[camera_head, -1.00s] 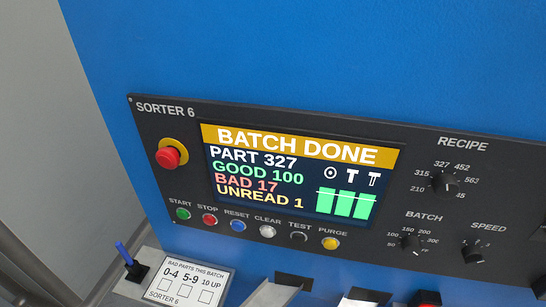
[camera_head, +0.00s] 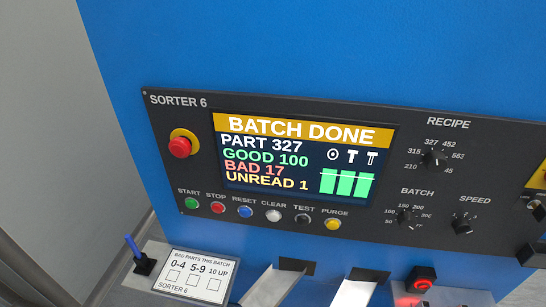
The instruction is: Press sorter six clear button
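The SORTER 6 panel (camera_head: 160,125) is a dark plate on a blue cabinet. Its screen (camera_head: 305,160) reads BATCH DONE, PART 327, GOOD 100, BAD 17, UNREAD 1. Below the screen is a row of buttons. The clear button (camera_head: 273,215) is white-grey, under the label CLEAR. To its left are the green start button (camera_head: 191,203), red stop button (camera_head: 218,208) and blue reset button (camera_head: 245,212). To its right are the black test button (camera_head: 303,219) and yellow purge button (camera_head: 333,224). Neither gripper is in view.
A red emergency stop (camera_head: 180,147) sits at the panel's left. Recipe (camera_head: 434,160), batch (camera_head: 406,216) and speed (camera_head: 462,227) knobs are at the right. Below are a card (camera_head: 195,275), a blue pen (camera_head: 133,247) in a holder, and metal chutes (camera_head: 272,287).

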